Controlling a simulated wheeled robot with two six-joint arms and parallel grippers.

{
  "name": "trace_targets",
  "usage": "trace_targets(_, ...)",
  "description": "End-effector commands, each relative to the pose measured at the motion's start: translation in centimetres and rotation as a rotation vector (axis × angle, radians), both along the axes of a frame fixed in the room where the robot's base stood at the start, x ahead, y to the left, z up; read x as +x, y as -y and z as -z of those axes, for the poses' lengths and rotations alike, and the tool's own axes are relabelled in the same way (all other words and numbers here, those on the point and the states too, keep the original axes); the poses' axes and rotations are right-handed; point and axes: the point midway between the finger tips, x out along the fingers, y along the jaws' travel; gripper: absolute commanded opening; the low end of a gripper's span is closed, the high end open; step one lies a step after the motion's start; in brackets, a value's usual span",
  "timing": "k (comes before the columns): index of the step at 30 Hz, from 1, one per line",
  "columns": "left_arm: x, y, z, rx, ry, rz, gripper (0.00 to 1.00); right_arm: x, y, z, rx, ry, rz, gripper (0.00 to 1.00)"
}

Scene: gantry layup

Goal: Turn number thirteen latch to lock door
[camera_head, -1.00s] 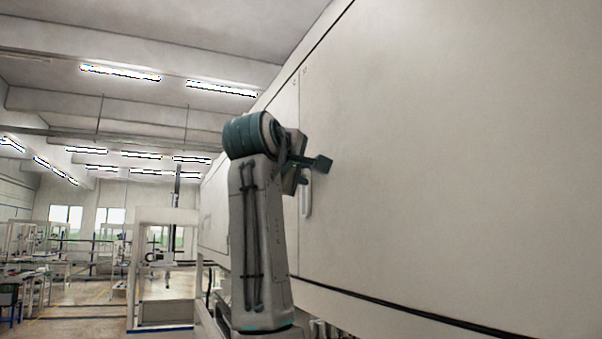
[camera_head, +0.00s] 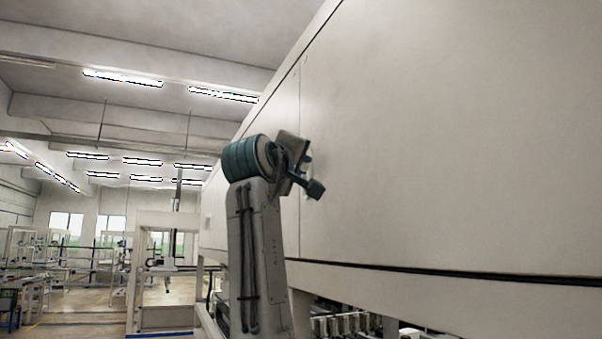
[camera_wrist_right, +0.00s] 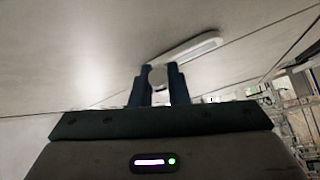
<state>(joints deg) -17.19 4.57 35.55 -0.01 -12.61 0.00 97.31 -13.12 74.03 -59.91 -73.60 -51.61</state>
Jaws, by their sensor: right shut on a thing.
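The latch (camera_wrist_right: 195,46) is a pale elongated handle on the white door panel (camera_wrist_right: 90,45) in the right wrist view. It lies slanted there, rising to the right from its rounded knob end. My right gripper (camera_wrist_right: 158,78) has its two dark fingers on either side of that knob, shut on it. In the head view the right gripper (camera_head: 303,176) is tilted against the large door panel (camera_head: 430,140), beside a vertical seam. There the gripper mostly hides the latch, and no number thirteen can be read. My left gripper is not in view.
The white cabinet wall fills the right of the head view, with a dark gap (camera_head: 440,273) along its lower edge. Machinery (camera_head: 350,322) shows beneath. A white frame (camera_head: 165,270) and workbenches stand back left, with open floor (camera_head: 85,305) between.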

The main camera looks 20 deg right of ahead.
Motion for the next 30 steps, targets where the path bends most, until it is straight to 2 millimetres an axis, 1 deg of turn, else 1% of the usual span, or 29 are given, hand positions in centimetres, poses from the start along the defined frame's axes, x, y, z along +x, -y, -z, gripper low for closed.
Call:
trace_targets(1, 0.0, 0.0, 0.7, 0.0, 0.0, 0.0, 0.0, 0.2, 0.0, 0.8, 0.001, 0.027, -0.001, 0.0)
trace_targets(6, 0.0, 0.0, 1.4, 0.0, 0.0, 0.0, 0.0, 0.6, 0.0, 1.1, 0.006, 0.118, 0.0, 0.0)
trace_targets(12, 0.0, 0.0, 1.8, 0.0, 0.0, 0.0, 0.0, 0.8, 0.0, 1.2, 0.008, 0.184, 0.0, 0.0)
trace_targets(27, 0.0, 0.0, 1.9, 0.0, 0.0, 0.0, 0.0, 0.8, 0.0, 1.2, 0.009, 0.207, 0.001, 0.0)
trace_targets(28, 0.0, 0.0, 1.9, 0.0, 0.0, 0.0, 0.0, 0.8, 0.0, 1.2, 0.01, 0.206, 0.001, 0.16)
trace_targets(30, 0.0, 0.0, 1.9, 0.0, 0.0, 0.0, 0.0, 0.8, 0.0, 1.2, 0.01, 0.206, 0.001, 0.3)
